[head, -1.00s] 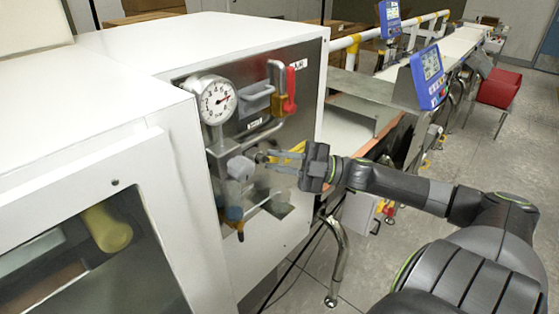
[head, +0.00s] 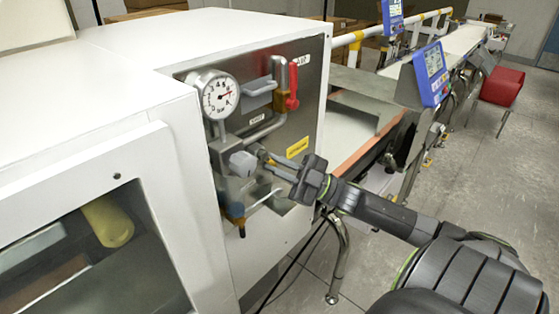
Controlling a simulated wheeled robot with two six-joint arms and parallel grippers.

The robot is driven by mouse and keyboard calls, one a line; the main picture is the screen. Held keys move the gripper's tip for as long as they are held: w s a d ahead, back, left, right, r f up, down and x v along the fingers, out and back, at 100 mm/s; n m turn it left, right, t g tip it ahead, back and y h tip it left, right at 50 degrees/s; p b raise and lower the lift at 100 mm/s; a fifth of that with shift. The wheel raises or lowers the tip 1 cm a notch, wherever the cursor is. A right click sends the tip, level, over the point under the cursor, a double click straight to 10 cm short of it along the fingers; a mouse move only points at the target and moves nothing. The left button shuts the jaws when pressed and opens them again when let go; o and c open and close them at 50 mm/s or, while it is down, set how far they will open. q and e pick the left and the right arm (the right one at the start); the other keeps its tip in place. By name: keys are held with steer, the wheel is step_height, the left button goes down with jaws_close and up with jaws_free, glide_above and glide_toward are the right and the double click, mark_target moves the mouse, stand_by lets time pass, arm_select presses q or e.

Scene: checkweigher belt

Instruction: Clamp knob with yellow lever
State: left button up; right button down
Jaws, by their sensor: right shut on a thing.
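The steel panel (head: 312,120) on the white cabinet carries a round gauge (head: 220,95), pipes and a light grey block (head: 242,164). My right gripper (head: 264,157) reaches in from the right, its fingers pointing up and left. It is shut on a small dark knob (head: 261,151) just right of the grey block; the fingers hide most of the knob. A yellow plate (head: 297,147) lies flat on the panel above the gripper and looks like a label. I cannot make out a separate yellow lever. My left gripper is not in view.
A red lever (head: 292,88) hangs at the panel's upper right. The conveyor (head: 365,120) with a blue display (head: 430,75) runs to the back right. A red bin (head: 501,86) stands beyond.

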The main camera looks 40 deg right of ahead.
steer(key=shift+s+a+f+m+t+h+p, duration=0.1)
steer(key=shift+a+f+m+t+h+p, duration=0.3)
steer(key=shift+m+t+h, duration=1.3)
steer(key=shift+a+m+t+h+p, duration=0.1)
steer(key=shift+a+m+t+h, duration=0.65)
steer(key=shift+m, duration=1.75)
steer(key=shift+s+a+f+m+t+h+p, duration=0.1)
steer(key=shift+a+f+m+t+h+p, duration=0.2)
steer(key=shift+m+t+h, duration=1.45)
steer(key=shift+m+g, duration=0.4)
steer(key=shift+m, duration=0.25)
steer(key=c, duration=1.5)
jaws_free()
steer(key=shift+a+r, duration=0.1)
steer(key=shift+o, duration=0.2)
steer(key=b+v, duration=0.6)
steer(key=v, duration=1.1)
